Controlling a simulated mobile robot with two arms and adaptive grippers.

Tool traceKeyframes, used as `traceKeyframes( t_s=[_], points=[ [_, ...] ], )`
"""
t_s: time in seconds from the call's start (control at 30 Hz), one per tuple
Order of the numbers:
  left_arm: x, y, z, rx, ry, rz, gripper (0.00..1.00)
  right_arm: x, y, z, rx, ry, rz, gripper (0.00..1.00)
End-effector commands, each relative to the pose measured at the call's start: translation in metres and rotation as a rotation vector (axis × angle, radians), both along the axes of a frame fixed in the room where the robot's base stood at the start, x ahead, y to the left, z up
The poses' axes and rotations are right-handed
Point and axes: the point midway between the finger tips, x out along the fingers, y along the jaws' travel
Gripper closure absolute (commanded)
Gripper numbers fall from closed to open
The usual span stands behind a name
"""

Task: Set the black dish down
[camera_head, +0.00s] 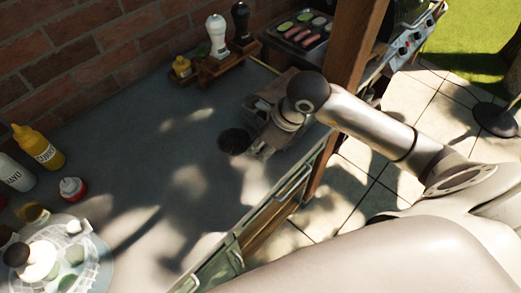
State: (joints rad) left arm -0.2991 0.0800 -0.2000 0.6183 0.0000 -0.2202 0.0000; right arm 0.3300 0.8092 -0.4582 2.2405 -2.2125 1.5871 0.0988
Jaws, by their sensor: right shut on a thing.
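The black dish (234,141) is a small dark round bowl over the grey countertop (140,120), right of the middle of the counter. My right gripper (252,147) is shut on its right side. The wrist of my right arm hides part of the fingers. I cannot tell whether the dish touches the counter or is held just above it. My left gripper is not in view.
Mustard (38,147) and mayo (15,173) bottles and a red-white jar (72,188) stand at the left. A plate of food (98,272) is front left. White (217,36) and black (241,20) mills stand behind. The counter's middle is clear.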

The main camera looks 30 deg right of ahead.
Motion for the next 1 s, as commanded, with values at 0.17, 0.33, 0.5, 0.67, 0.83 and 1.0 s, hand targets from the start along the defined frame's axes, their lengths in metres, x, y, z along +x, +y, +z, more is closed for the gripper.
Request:
traceKeyframes(
  t_s=[0.17,0.33,0.5,0.67,0.83,1.0],
  points=[
    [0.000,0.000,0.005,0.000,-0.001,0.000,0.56,0.010,-0.004,-0.013,0.002,0.001,0.001,1.00],
    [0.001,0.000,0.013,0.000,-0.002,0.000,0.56,0.015,-0.006,-0.026,0.001,0.005,0.000,1.00],
    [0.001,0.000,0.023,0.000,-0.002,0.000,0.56,0.016,-0.006,-0.046,0.002,0.002,0.000,1.00],
    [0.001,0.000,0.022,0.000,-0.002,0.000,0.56,0.016,-0.006,-0.052,0.000,-0.001,0.002,1.00],
    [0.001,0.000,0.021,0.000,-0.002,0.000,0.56,0.016,-0.006,-0.053,0.000,-0.001,0.002,1.00],
    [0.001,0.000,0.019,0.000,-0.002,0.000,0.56,0.016,-0.007,-0.054,-0.001,-0.001,0.002,0.72]
  ],
)
